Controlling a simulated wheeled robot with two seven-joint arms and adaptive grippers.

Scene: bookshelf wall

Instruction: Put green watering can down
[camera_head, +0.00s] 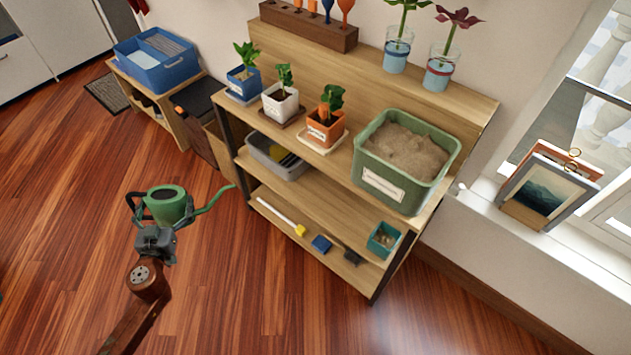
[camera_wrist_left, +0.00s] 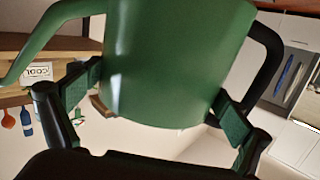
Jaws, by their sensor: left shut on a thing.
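The green watering can (camera_head: 168,205) is in the head view at the left, held in the air over the wood floor, apart from the shelf. It has a black handle on its left and a long green spout pointing right toward the shelf. My left gripper (camera_head: 156,240) is shut on the can's lower body from below. In the left wrist view the can (camera_wrist_left: 175,65) fills the middle, with the gripper's fingers (camera_wrist_left: 155,108) on either side of it. My right gripper is in neither view.
The wooden shelf (camera_head: 320,210) holds three potted plants and a green sand bin (camera_head: 405,160) on top. Its lower shelves hold a grey tray (camera_head: 277,157), small tools and a teal pot (camera_head: 384,240). A blue crate (camera_head: 155,60) sits on a low bench at the back left.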

